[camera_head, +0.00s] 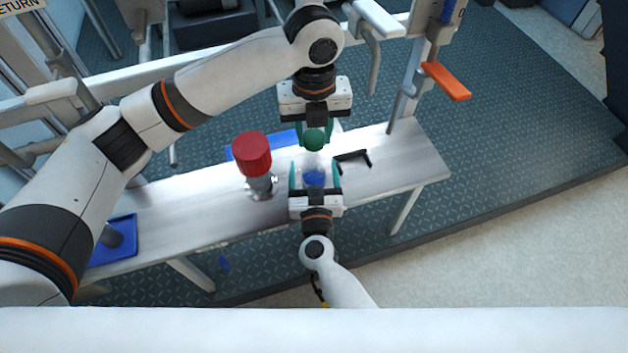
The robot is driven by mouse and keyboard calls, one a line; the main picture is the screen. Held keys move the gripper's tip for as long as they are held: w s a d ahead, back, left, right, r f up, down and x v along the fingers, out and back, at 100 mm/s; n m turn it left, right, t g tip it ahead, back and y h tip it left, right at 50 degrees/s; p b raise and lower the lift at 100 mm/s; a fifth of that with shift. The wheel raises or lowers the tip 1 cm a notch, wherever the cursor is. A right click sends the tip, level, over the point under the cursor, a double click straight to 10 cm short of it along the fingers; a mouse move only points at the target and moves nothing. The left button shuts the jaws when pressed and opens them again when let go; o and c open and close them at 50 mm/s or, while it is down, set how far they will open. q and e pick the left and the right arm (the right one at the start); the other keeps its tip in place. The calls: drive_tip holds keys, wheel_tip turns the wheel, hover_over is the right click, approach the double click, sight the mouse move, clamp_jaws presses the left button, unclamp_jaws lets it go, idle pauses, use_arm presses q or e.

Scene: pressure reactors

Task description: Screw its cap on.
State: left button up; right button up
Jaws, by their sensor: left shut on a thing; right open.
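A metal fitting (262,186) with a large red top (252,154) stands close left on the narrow bench (190,208). A black bracket (353,158) lies to the right. A blue tray (118,250) sits at the left end. The bench's right end is clear.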

drive_tip(key=c, duration=1.5)
use_arm(q)
hover_over(314, 164)
drive_tip(key=shift+f, duration=2.5)
drive_tip(key=shift+f, duration=0.9)
drive_tip(key=shift+f, duration=0.6)
use_arm(e)
clamp_jaws()
use_arm(q)
drive_tip(key=m, duration=0.6)
drive_tip(key=shift+r, duration=0.1)
drive_tip(key=m, duration=0.6)
drive_tip(key=shift+m, duration=0.4)
